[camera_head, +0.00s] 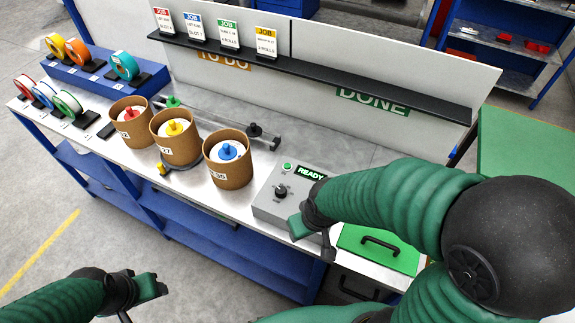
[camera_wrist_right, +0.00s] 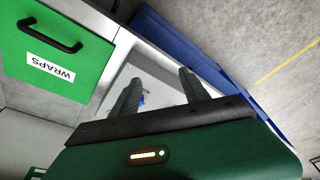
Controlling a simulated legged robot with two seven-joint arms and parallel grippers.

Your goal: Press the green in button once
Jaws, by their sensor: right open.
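A grey control box (camera_head: 270,200) stands on the bench at its right part. A small green button (camera_head: 287,168) sits at its upper left, beside a green READY sign (camera_head: 311,173); any text on the button is too small to read. A black knob (camera_head: 281,191) is below it. My right gripper (camera_head: 303,226) is over the near right side of the box, apart from the green button. Its two fingers stand spread and empty in the right wrist view (camera_wrist_right: 160,90). My left gripper (camera_head: 152,286) hangs in front of the bench at lower left; its opening is unclear.
Three brown drums (camera_head: 228,163) with coloured knobs stand left of the box. A green WRAPS lid with a black handle (camera_head: 378,247) lies right of it. Tape rolls (camera_head: 126,64) stand on a blue rack. Job cards (camera_head: 228,35) sit on a black ledge behind.

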